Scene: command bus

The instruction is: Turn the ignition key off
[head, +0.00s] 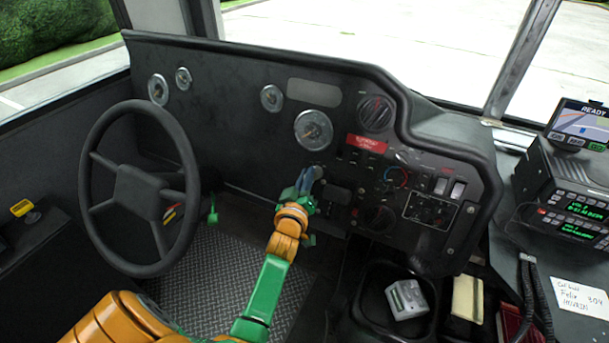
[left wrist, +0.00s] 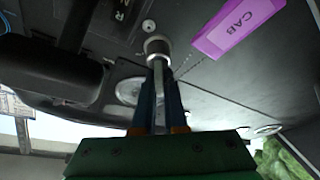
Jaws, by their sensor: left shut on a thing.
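The ignition switch (left wrist: 157,45) is a round silver barrel on the dark dashboard in the left wrist view. A narrow grey key (left wrist: 158,68) stands out from it between my blue fingers. My left gripper (left wrist: 158,88) is shut on the key; it also shows in the head view (head: 310,178), low on the dash, right of the steering wheel. A purple tag (left wrist: 236,25) reading CAB hangs by a thin chain beside the key. In the head view my gripper hides the key and switch. My right gripper is not in view.
The steering wheel (head: 140,190) stands left of my arm. A panel of knobs and switches (head: 430,208) lies right of my gripper. A black lever-like part (left wrist: 45,72) sits close by in the left wrist view. A radio (head: 575,190) stands at the far right.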

